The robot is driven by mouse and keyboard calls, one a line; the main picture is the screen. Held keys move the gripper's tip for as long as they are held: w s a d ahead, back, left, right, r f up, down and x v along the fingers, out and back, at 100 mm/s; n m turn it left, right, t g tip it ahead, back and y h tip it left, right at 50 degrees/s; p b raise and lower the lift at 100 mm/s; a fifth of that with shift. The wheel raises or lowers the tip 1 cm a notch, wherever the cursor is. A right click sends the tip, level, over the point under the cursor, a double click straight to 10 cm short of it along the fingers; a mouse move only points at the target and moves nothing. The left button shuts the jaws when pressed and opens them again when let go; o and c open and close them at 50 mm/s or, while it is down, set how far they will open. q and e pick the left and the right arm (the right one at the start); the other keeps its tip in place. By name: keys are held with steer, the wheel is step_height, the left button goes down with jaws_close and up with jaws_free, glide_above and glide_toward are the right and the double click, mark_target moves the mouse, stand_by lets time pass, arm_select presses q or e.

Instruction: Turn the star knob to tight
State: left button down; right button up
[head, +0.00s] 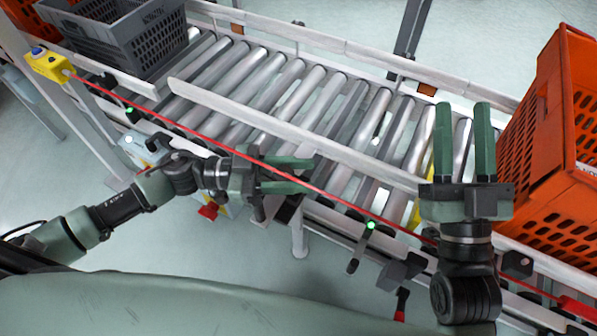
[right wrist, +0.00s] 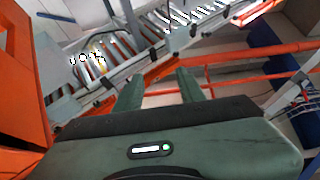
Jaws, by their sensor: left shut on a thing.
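My left gripper (head: 312,174) reaches in from the left to the near side of the roller conveyor, at the side guide rail (head: 300,145). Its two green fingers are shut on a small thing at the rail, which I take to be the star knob. The knob is mostly hidden by the fingers, so its turn position cannot be read. My right gripper (head: 463,106) is open and empty above the conveyor's right part, fingers pointing away from me. It also shows open in the right wrist view (right wrist: 158,84), with nothing between the fingers.
An orange tote (head: 555,190) stands close to the right gripper. A grey crate (head: 105,45) sits on the rollers at the far left. A red cord (head: 180,128) runs along the near edge from a yellow box (head: 47,64). The middle rollers (head: 290,95) are bare.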

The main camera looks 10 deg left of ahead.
arm_select(q)
steer(key=shift+s+m+g+p, duration=0.15)
steer(key=shift+m+g+p, duration=0.15)
steer(key=shift+m+g, duration=1.1)
steer(key=shift+s+g, duration=0.1)
steer(key=shift+g, duration=0.8)
steer(key=shift+s+m+g, duration=0.1)
steer(key=shift+m+g, duration=0.4)
steer(key=shift+g, duration=0.1)
steer(key=shift+s+m+g, duration=0.1)
steer(key=shift+m+g, duration=0.3)
steer(key=shift+g, duration=0.3)
steer(key=shift+s+m+g, duration=0.1)
steer(key=shift+m+g, duration=0.3)
steer(key=shift+g, duration=0.2)
steer(key=m+g+y, duration=0.1)
steer(key=g, duration=0.1)
steer(key=m+g+b, duration=0.1)
steer(key=g, duration=0.1)
steer(key=shift+s+a+m+y, duration=0.15)
steer(key=shift+s+m+y, duration=0.25)
steer(key=shift+s+m+g+y+b, duration=0.15)
steer(key=shift+m+g+y+b, duration=0.2)
steer(key=shift+g, duration=0.25)
arm_select(e)
steer(key=shift+s+d+r+t+y, duration=0.2)
steer(key=shift+s+r+t+y, duration=0.4)
steer(key=shift+s+r+t, duration=1)
steer(key=shift+r, duration=0.2)
